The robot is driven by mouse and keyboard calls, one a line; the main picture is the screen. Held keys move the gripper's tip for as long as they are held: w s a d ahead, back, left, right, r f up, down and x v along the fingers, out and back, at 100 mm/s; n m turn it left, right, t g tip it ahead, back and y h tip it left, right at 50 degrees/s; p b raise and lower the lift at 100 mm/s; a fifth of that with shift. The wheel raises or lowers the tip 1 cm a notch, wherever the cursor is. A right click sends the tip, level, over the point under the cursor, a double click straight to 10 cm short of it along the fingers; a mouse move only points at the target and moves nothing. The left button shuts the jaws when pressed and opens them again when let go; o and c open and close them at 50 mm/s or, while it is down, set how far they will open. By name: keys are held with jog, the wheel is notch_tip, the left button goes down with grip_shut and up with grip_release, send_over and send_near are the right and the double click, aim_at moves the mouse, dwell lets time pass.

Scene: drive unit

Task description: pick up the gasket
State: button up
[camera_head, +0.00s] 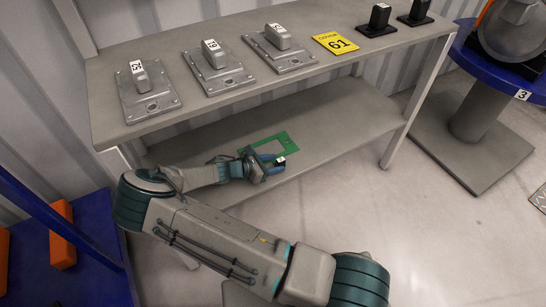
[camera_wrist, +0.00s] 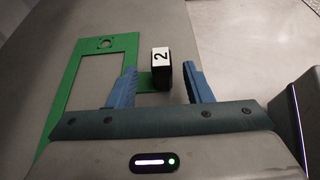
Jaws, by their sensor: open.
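The gasket (camera_head: 291,143) is a flat green rectangular frame on the lower shelf. In the wrist view the gasket (camera_wrist: 107,43) lies at the left, with a round hole near its far end. A black block (camera_wrist: 161,74) labelled 2 stands at its right side, on a green tab. My gripper (camera_head: 268,166) is at the gasket in the head view. In the wrist view my gripper (camera_wrist: 161,82) is open, with one blue finger on each side of the block and visible gaps to it. Part of the gasket is hidden behind the gripper.
The upper shelf (camera_head: 235,105) overhangs behind the gripper. A shelf leg (camera_head: 418,100) stands at the right. The lower shelf is otherwise clear.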

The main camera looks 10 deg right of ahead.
aim_at(285, 161)
jog(key=b+x, duration=0.1)
jog(key=x, duration=0.3)
jog(key=shift+s+d+b, duration=0.1)
jog(key=shift+b, duration=0.3)
jog(key=shift+d, duration=0.5)
grip_shut()
